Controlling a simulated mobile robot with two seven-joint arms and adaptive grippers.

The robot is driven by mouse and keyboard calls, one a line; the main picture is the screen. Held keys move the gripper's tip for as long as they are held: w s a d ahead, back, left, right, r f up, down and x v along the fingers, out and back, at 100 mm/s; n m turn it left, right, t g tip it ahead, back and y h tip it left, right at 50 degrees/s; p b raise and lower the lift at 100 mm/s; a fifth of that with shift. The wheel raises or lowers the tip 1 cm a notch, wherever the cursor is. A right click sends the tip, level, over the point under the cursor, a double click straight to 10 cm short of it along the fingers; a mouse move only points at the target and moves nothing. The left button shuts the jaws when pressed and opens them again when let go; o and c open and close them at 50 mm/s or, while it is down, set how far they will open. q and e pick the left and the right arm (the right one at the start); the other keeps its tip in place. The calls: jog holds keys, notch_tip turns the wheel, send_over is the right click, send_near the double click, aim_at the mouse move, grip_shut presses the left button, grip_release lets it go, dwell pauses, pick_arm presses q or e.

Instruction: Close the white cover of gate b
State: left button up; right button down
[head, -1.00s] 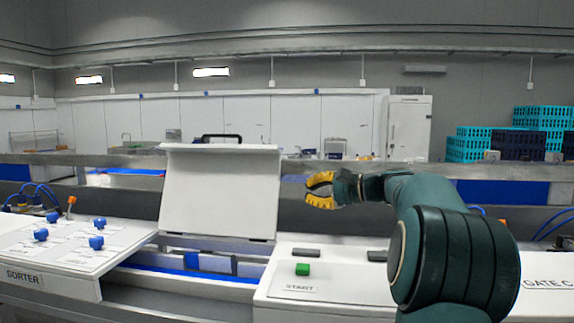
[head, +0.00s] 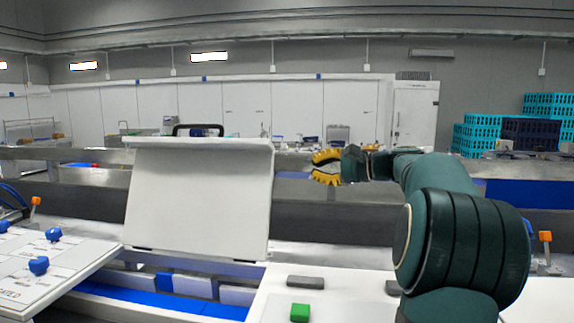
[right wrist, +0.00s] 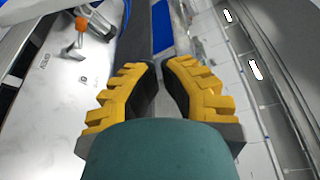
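The white cover (head: 200,200) stands raised, leaning slightly back, above a blue-lined channel (head: 150,298) left of centre in the head view. A black handle (head: 198,130) shows behind its top edge. My right gripper (head: 316,167), with yellow ribbed fingers, is to the right of the cover near its upper edge, apart from it. In the right wrist view its fingers (right wrist: 159,66) are nearly together with only a thin gap, and nothing is held between them. My left gripper is not in view.
A white panel with a green button (head: 300,312) and dark grey blocks (head: 305,282) lies in front on the right. A panel with blue knobs (head: 38,265) is at the left. Metal rails (head: 70,183) run behind. Turquoise crates (head: 480,133) stand far right.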

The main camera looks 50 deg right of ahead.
jog(key=w+a, duration=0.5)
jog(key=w, duration=0.3)
jog(key=shift+r+p, duration=0.15)
jog(key=shift+p, duration=0.2)
